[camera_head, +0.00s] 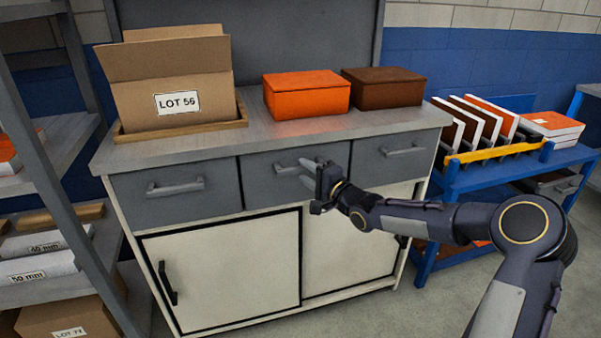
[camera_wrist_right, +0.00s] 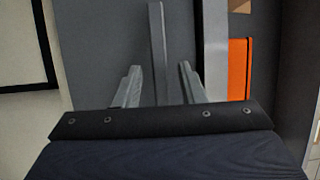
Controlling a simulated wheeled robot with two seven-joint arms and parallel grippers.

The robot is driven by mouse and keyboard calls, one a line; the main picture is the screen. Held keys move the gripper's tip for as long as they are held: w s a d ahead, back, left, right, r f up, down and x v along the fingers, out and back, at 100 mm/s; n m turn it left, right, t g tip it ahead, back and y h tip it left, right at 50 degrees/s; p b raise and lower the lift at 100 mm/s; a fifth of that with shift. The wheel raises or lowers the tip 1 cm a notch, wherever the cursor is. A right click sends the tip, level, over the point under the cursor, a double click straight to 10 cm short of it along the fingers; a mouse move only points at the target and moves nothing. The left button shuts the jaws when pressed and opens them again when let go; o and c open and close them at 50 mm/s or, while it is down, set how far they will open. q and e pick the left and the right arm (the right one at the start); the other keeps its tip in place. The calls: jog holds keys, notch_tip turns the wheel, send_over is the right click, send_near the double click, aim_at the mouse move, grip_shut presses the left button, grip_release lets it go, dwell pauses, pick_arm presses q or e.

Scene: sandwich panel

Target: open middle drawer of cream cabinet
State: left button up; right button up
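The cream cabinet (camera_head: 225,268) stands ahead with a row of grey drawers under its worktop. The middle drawer (camera_head: 262,190) looks closed, its front in line with its neighbours. Its grey bar handle (camera_head: 285,168) is partly covered by my right gripper (camera_head: 309,174), which is at the handle's right part. In the right wrist view the handle (camera_wrist_right: 157,50) runs between the two fingers of the right gripper (camera_wrist_right: 157,84). The fingers stand apart, with a visible gap on each side of the bar. My left gripper is not in view.
On the worktop (camera_head: 340,126) are a LOT 56 carton (camera_head: 172,82), an orange box (camera_head: 306,95) and a brown box (camera_head: 384,88). A blue cart (camera_head: 470,180) stands to the right, a grey shelf rack (camera_head: 75,190) to the left. Floor in front is clear.

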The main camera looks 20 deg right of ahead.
jog(key=shift+x, duration=1.2)
grip_shut()
